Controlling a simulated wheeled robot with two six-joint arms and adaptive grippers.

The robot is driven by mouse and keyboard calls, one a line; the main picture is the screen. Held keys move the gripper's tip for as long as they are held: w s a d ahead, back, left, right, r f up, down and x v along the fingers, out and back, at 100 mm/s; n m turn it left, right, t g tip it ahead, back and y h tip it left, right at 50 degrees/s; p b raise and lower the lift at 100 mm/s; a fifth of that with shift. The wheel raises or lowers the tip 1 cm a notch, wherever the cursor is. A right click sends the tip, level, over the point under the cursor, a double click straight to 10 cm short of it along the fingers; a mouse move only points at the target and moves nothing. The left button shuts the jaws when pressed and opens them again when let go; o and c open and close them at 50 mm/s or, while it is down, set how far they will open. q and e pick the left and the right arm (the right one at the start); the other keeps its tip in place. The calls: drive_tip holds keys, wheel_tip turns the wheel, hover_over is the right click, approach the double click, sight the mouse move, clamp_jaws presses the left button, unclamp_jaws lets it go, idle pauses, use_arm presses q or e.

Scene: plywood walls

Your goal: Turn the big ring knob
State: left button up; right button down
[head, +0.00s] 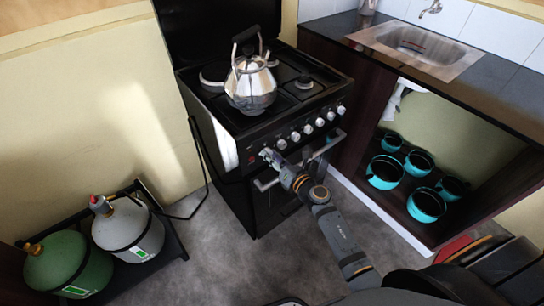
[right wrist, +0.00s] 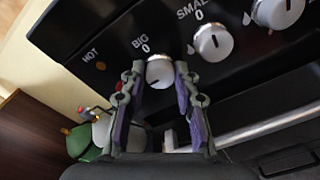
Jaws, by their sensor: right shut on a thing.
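The big ring knob (right wrist: 160,71) is a white round knob on the black stove front, under the printed words "BIG 0" in the right wrist view. My right gripper (right wrist: 159,78) has one finger on each side of this knob and is shut on it. In the head view my right gripper (head: 268,155) is at the left end of the knob row and hides most of that knob. The black stove (head: 232,120) stands against the wall. My left gripper is not in view.
A steel kettle (head: 250,84) stands on the hob. The small ring knob (right wrist: 213,42) is just right of the held knob. The oven handle (head: 300,163) runs below the knobs. Gas bottles (head: 128,228) stand at the left; a sink cabinet (head: 450,95) with teal pots is at the right.

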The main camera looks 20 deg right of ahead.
drive_tip(key=shift+f, duration=0.1)
drive_tip(key=c, duration=1)
unclamp_jaws()
drive_tip(key=v, duration=1.2)
drive_tip(key=shift+c, duration=0.4)
clamp_jaws()
